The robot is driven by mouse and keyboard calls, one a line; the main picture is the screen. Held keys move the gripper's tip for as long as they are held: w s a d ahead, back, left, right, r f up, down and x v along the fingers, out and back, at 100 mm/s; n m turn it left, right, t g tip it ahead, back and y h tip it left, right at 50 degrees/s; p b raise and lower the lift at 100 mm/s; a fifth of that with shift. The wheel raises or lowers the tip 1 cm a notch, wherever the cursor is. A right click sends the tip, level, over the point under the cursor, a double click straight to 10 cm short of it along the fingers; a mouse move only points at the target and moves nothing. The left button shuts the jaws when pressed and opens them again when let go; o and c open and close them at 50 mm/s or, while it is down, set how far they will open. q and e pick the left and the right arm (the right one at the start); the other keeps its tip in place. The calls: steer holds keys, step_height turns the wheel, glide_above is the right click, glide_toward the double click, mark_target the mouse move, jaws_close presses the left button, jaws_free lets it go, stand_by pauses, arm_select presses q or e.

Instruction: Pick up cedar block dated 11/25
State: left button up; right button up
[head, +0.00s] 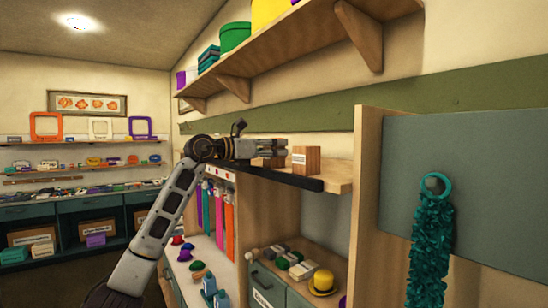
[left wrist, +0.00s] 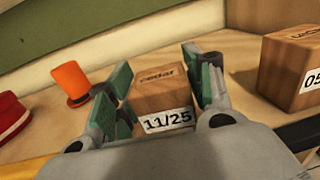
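The cedar block dated 11/25 (left wrist: 163,95) is a brown wooden cube with "cedar" on its top and a white date label on its front. It stands on a wooden shelf (left wrist: 240,150). My left gripper (left wrist: 158,62) is open, with one green-padded finger on each side of the block; slim gaps seem to show beside it. In the head view the left gripper (head: 283,148) reaches over the shelf from the left and partly hides a brown block. My right gripper is in neither view.
A second wooden block (left wrist: 293,68), its label starting "05", stands to the right. An orange hat (left wrist: 71,84) and a red hat (left wrist: 10,115) sit to the left. A dark strip (head: 285,178) runs along the shelf front; an upper shelf (head: 290,50) hangs above.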

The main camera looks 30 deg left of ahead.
arm_select(q)
steer(key=c, duration=0.5)
steer(key=shift+r, duration=0.2)
steer(key=shift+r, duration=4.8)
